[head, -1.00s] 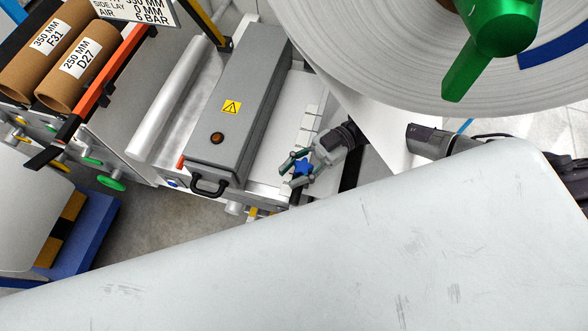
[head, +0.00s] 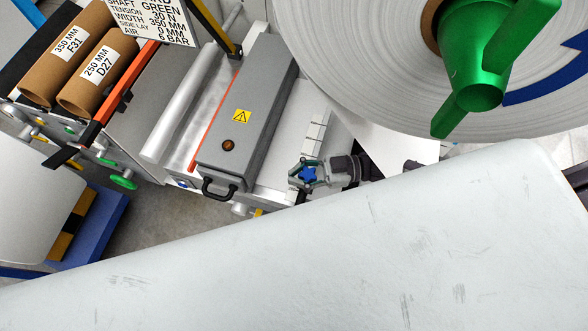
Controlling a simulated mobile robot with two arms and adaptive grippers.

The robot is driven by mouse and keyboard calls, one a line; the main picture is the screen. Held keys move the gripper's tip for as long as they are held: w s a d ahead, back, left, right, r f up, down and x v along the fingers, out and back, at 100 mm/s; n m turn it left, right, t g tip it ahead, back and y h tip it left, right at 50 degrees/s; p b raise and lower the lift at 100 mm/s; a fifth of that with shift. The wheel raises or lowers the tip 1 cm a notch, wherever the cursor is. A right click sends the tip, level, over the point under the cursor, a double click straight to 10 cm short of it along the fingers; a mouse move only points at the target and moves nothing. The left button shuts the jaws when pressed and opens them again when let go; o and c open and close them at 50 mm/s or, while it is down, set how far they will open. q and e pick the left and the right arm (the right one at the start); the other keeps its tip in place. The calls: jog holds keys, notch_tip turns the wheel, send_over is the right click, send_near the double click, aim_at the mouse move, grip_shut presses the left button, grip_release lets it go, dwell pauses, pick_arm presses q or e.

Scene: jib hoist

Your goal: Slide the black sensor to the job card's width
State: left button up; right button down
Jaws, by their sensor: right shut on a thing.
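The job card (head: 158,18) at the top left reads shaft green, tension 30 N, width 350 MM, side lay 0 MM, air 6 bar. My right gripper (head: 303,174) is shut on a blue star-shaped knob (head: 309,174), at the near end of a pale rail with marks (head: 316,130). The rail runs along the right side of the grey machine cover. I cannot make out the black sensor; the gripper and wrist cover that area. My left gripper is not in view.
A grey cover (head: 246,115) with a black handle stands left of the gripper. A large paper roll (head: 375,75) with a green shaft handle (head: 478,65) is at the upper right. Cardboard cores (head: 70,55) lie at the left. A pale scuffed surface (head: 330,250) fills the foreground.

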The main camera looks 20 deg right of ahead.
jog(key=c, duration=1.9)
grip_release()
jog(key=m+t+h+p, duration=0.1)
jog(key=t, duration=0.1)
jog(key=m+t+h+p, duration=0.1)
jog(key=m+t, duration=0.2)
jog(key=t, duration=0.1)
jog(key=shift+w+d+m+t+h+p, duration=0.15)
jog(key=shift+d+m+t+h+p, duration=0.25)
jog(key=shift+o, duration=0.2)
jog(key=m+t+h, duration=0.1)
jog(key=m+t+h+p, duration=0.1)
jog(key=t, duration=0.1)
jog(key=shift+w+d, duration=0.2)
jog(key=shift+w+d+f+m+t+h+p, duration=0.1)
jog(key=shift+d+m+t+h+p, duration=0.05)
jog(key=shift+m+t+h, duration=0.7)
jog(key=shift+w+d+m+t+h+p, duration=0.15)
jog(key=shift+m+t+h, duration=0.5)
jog(key=shift+h, duration=0.4)
jog(key=o, duration=1)
jog(key=v, duration=1.2)
jog(key=shift+s, duration=0.1)
jog(key=shift+a, duration=0.1)
